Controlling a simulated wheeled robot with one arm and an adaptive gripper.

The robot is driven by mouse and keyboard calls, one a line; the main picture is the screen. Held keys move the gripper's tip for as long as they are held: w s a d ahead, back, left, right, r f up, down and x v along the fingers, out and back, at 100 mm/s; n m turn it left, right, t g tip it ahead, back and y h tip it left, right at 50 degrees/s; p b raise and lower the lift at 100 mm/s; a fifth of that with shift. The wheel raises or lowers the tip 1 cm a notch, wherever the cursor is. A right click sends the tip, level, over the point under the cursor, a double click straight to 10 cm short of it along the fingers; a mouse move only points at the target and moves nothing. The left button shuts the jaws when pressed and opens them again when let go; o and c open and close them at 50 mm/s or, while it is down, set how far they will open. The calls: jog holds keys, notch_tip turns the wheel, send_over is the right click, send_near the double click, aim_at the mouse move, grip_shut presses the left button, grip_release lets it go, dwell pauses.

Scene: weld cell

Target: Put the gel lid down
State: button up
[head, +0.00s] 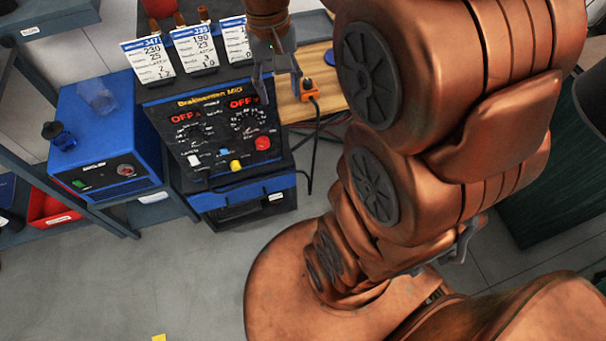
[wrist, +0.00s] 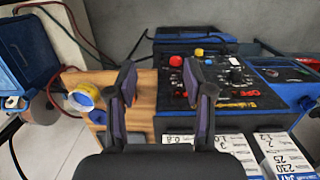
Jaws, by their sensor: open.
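A small blue round piece (wrist: 98,116), which looks like the gel lid, lies on the wooden bench top (wrist: 141,112) in the wrist view. It is beside an open tub (wrist: 82,97) with a yellow inside and a pale rim. My gripper (wrist: 160,84) is open, with nothing between its fingers. The lid and tub are to the left of the left finger, apart from it. In the head view my gripper (head: 278,88) hangs by the welder's right edge, over the wooden top (head: 322,98).
The welding machine (head: 220,130) has knobs and several upright cards (head: 194,48) at its back. An orange plug (head: 310,91) with cables is on the wooden top.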

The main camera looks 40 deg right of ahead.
jog(key=s+a+f+n, duration=0.2)
jog(key=s+a, duration=0.1)
jog(key=s, duration=0.5)
jog(key=s+a+f+n, duration=0.2)
jog(key=s+a, duration=0.1)
jog(key=s, duration=0.5)
jog(key=shift+a+f, duration=0.3)
jog(key=shift+f, duration=0.05)
jog(key=shift+s, duration=0.1)
jog(key=shift+r+p, duration=0.75)
jog(key=shift+r, duration=0.05)
jog(key=shift+c, duration=0.8)
jog(key=shift+d, duration=0.1)
jog(key=shift+c, duration=0.2)
